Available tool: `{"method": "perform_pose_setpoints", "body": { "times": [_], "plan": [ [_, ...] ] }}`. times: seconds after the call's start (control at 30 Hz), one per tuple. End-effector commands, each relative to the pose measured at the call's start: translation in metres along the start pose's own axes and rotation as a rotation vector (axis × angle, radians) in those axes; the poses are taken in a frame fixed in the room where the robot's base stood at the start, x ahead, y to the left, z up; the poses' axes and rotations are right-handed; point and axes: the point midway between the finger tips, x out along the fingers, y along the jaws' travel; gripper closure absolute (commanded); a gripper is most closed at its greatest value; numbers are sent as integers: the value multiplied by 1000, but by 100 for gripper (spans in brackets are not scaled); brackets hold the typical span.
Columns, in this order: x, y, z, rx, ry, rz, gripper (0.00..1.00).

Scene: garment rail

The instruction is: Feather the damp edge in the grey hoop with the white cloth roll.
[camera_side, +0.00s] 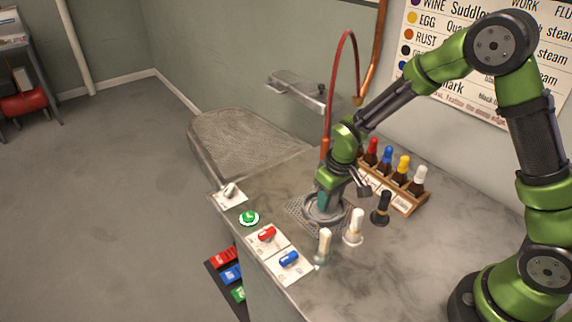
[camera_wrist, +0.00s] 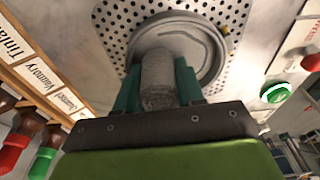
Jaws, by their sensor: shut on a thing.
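My gripper (camera_side: 324,200) points down over the grey hoop (camera_side: 309,215) on the worktop. In the wrist view its teal fingers (camera_wrist: 158,85) are shut on a pale, rough-textured cloth roll (camera_wrist: 160,78), which looks greyish white. The roll's far end lies over the inside of the hoop (camera_wrist: 216,62). A curved, darker line (camera_wrist: 203,38) shows on the cloth in the hoop, beyond the roll. I cannot tell whether the roll touches the cloth. In the side view the fingers hide the roll and most of the hoop's inside.
A perforated plate (camera_side: 296,209) lies under the hoop. White-topped bottles (camera_side: 354,228) and a black one (camera_side: 381,208) stand close on the right. A wooden rack (camera_side: 408,205) of coloured droppers is behind.

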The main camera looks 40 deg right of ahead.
Motion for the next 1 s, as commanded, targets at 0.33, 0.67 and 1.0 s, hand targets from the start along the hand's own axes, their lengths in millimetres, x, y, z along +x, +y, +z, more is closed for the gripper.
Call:
{"method": "perform_pose_setpoints", "body": {
  "times": [0.33, 0.67, 1.0],
  "plan": [
    [1, 2, -10, 1, 1, 3, 90],
    [1, -4, -24, -1, 3, 2, 90],
    [3, -8, -31, -1, 2, 2, 90]
  ]
}}
